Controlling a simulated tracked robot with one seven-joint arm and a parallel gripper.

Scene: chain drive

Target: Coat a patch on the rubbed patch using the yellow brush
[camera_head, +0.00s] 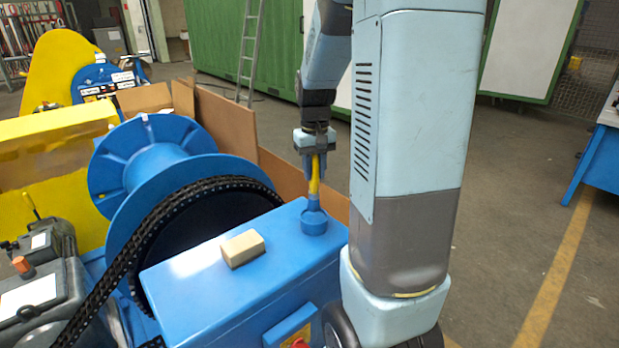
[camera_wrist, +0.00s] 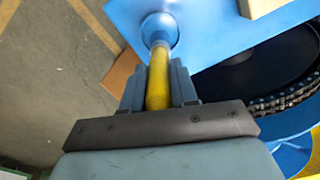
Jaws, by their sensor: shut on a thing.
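My gripper (camera_head: 315,165) is shut on the yellow brush (camera_head: 315,186), whose handle points down, nearly upright. In the wrist view the yellow handle (camera_wrist: 157,82) runs between the two fingers. Its lower end goes into a blue round holder (camera_head: 314,222) at the right end of the blue housing top. The brush's bristles are hidden in or behind this holder. A pale, shiny area (camera_head: 196,262) shows on the left of the housing top; I cannot tell whether it is the rubbed patch or a reflection.
A beige block (camera_head: 243,248) lies on the blue housing (camera_head: 262,283), left of the holder. A black chain (camera_head: 140,240) and a blue spool (camera_head: 150,165) stand to its left. Cardboard panels (camera_head: 225,122) stand behind. Open floor lies to the right.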

